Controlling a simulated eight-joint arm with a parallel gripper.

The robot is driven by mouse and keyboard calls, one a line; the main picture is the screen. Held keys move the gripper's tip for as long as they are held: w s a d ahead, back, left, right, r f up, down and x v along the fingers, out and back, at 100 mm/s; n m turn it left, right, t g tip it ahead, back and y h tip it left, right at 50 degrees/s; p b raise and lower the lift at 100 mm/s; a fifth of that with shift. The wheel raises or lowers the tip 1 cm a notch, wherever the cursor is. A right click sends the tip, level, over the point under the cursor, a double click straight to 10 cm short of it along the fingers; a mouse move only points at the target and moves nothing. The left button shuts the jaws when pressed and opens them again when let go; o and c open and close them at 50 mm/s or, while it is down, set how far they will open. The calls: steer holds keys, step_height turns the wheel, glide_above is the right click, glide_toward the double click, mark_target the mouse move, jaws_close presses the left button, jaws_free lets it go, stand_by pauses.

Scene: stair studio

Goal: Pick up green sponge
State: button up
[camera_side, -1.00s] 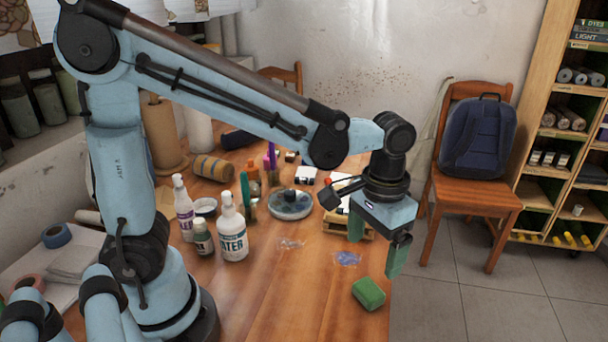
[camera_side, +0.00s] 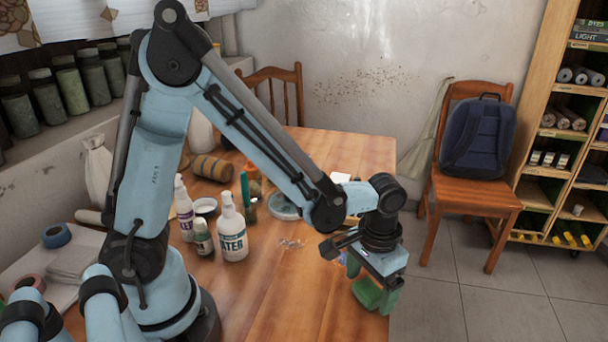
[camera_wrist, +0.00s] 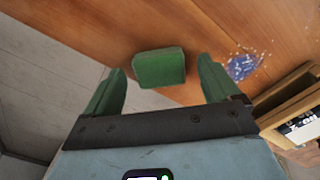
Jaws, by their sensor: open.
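The green sponge (camera_wrist: 160,68) is a small block lying on the wooden table near its edge. In the side view the sponge (camera_side: 367,292) shows low between the fingers of my gripper (camera_side: 371,290), partly covered by them. In the wrist view my gripper (camera_wrist: 162,88) has its two green fingers spread apart. I cannot tell the exact height of the fingertips over the table.
A blue speckled patch (camera_wrist: 242,66) and a wooden crate (camera_wrist: 287,98) lie to the right in the wrist view. White bottles (camera_side: 231,228) stand left of my forearm. The table's edge (camera_wrist: 85,52) drops off close to the sponge. A chair (camera_side: 468,198) with a backpack stands beyond.

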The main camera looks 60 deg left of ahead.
mark_target(369, 288)
steer(key=shift+f, duration=0.1)
steer(key=c, duration=1.2)
steer(key=shift+r, duration=0.2)
steer(key=shift+r, duration=0.55)
step_height(369, 288, up, 3)
steer(key=shift+f, duration=0.15)
steer(key=s+d+r, duration=0.7)
steer(key=s, duration=0.1)
steer(key=shift+s+d, duration=0.35)
steer(key=shift+d, duration=0.05)
